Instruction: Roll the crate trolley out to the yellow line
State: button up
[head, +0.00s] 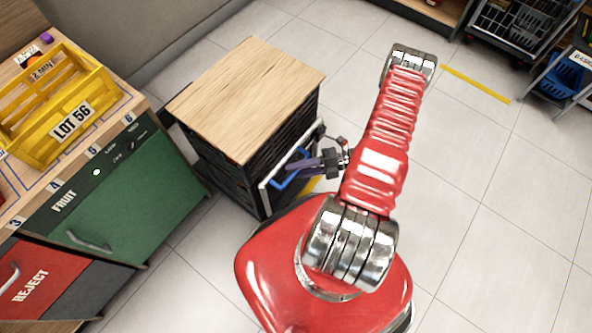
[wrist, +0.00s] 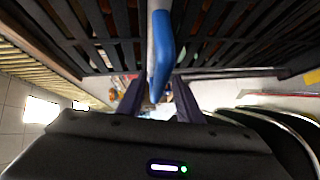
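The crate trolley is a stack of black crates (head: 290,125) with a light wooden top (head: 246,95), beside the green cabinet in the head view. A blue handle (head: 290,172) is on its near right side. My gripper (head: 300,167) reaches to this handle from the right. In the wrist view the blue handle (wrist: 160,50) runs down between the two fingers of my gripper (wrist: 156,88). The fingers stand apart around it, with a gap showing. A yellow line (head: 475,84) lies on the floor at upper right. Part of the handle is hidden by the gripper.
A counter with a yellow crate (head: 60,110) and a green fruit cabinet (head: 130,195) stands left, close to the trolley. Racks with baskets (head: 520,30) stand at the upper right. The tiled floor (head: 500,190) is clear on the right. Another yellow strip (head: 311,184) shows beside the trolley.

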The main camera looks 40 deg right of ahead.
jog(key=shift+d, duration=0.1)
jog(key=v, duration=1.3)
jog(key=shift+s+d, duration=0.2)
jog(key=shift+d, duration=0.1)
jog(key=shift+r, duration=0.1)
